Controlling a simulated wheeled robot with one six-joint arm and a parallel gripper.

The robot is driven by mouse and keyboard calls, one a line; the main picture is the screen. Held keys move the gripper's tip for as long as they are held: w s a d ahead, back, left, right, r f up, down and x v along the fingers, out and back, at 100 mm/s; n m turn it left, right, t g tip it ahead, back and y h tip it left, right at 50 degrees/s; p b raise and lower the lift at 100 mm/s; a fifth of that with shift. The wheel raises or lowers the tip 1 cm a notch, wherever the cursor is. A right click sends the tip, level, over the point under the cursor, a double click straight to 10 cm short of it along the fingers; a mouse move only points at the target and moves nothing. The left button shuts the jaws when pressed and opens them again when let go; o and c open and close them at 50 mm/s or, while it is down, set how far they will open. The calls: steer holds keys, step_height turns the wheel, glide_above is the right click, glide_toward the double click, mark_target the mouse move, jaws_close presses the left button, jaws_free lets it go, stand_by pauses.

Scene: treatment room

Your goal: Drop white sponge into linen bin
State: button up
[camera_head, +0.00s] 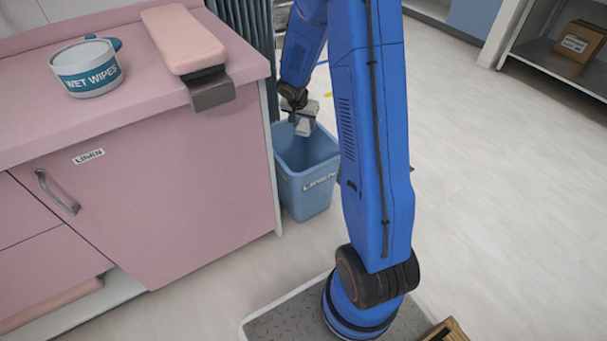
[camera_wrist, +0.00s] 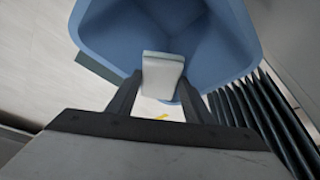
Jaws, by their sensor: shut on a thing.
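The white sponge (camera_wrist: 162,75) is a small pale block between the two fingers of my gripper (camera_wrist: 160,92) in the wrist view. My gripper is shut on it. In the head view my gripper (camera_head: 303,118) holds the sponge (camera_head: 304,127) over the mouth of the linen bin, partly hidden by my own gripper. The linen bin (camera_head: 306,187) is a blue open container labelled LINEN, standing on the floor beside the pink cabinet. In the wrist view the open bin (camera_wrist: 100,40) lies beneath and beyond the sponge, and its visible inside looks empty.
The pink counter (camera_head: 130,118) stands left of the bin, with a wet wipes tub (camera_head: 86,68) and a pink pad (camera_head: 183,40) on top. A dark ribbed curtain or radiator (camera_head: 246,28) is behind the bin. A cardboard box (camera_head: 580,42) sits on a shelf. Floor at right is clear.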

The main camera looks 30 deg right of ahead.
steer(key=shift+f, duration=0.45)
steer(key=o, duration=1.1)
steer(key=shift+r, duration=0.1)
steer(key=v, duration=1.7)
steer(key=shift+r, duration=0.15)
